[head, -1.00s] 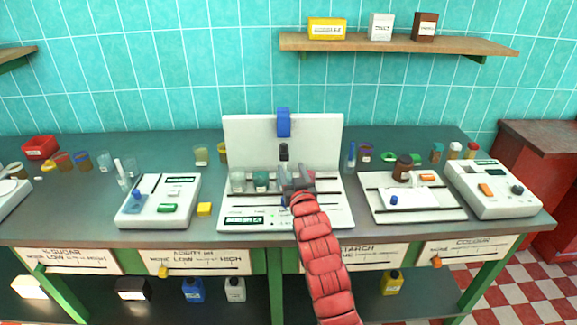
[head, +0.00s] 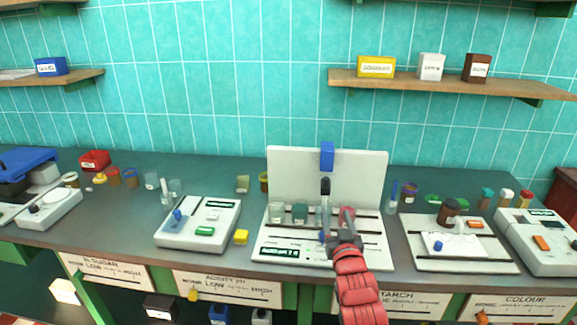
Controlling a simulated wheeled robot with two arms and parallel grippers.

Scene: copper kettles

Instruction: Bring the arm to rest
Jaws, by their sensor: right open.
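My right arm, in a red padded sleeve, comes up from the bottom of the head view. My right gripper (head: 345,236) is open and dark grey. It is over the front part of the white station with the upright back panel (head: 290,165). A small beaker with reddish contents (head: 347,214) stands just behind the fingers; whether they touch it I cannot tell. Two more glass beakers (head: 277,213) (head: 300,212) stand to its left on the same station. My left gripper is not in view.
A white tray (head: 480,262) with a brown jar (head: 448,212) stands to the right. A wooden shelf (head: 510,88) hangs above. Open bench shows between the devices.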

